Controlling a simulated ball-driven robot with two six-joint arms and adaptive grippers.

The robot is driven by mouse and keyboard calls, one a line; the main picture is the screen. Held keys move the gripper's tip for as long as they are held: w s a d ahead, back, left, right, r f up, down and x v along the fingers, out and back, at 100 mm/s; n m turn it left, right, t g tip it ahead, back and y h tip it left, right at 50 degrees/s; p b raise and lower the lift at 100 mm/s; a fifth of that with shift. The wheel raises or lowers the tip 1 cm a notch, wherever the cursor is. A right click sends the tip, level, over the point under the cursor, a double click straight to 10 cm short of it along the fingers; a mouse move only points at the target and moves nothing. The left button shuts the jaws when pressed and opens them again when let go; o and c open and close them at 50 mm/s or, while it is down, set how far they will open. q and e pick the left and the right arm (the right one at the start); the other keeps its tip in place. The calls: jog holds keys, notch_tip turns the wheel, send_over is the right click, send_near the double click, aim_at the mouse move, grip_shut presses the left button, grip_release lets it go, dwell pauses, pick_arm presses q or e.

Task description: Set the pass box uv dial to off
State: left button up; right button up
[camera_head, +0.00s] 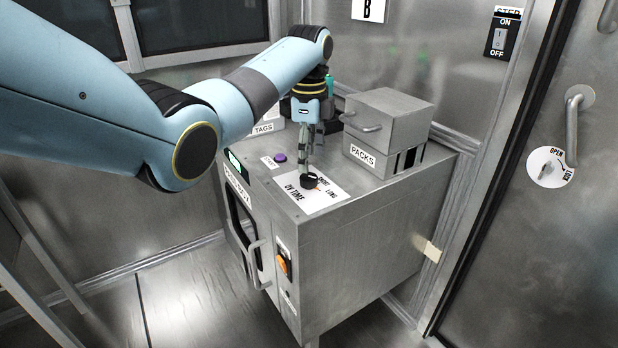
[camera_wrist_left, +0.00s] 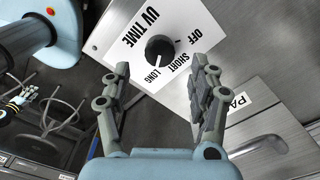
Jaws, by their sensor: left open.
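The UV dial (camera_head: 309,181) is a black round knob on a white plate marked UV TIME (camera_head: 325,198), on top of the steel pass box (camera_head: 350,255). In the left wrist view the dial (camera_wrist_left: 160,48) has a pale mark at its lower left, pointing roughly toward LONG. SHORT lies below right of the knob and OFF (camera_wrist_left: 197,35) to its right. My left gripper (camera_head: 306,156) points down above the dial. In the wrist view its fingers (camera_wrist_left: 163,70) are apart, with the knob beyond the gap and nothing between them.
A steel drawer box labelled PACKS (camera_head: 385,130) stands close right of the plate. A purple button (camera_head: 280,158) and a TAGS holder (camera_head: 265,135) are to the left and behind. The box front has a handle (camera_head: 258,265) and an orange switch (camera_head: 283,263).

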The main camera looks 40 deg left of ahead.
aim_at(309, 176)
pick_arm(q)
notch_tip(309, 176, down, 6)
jog(key=shift+r+b, duration=0.1)
jog(key=shift+b, duration=0.3)
jog(key=c, duration=1.2)
jog(key=shift+o, duration=0.2)
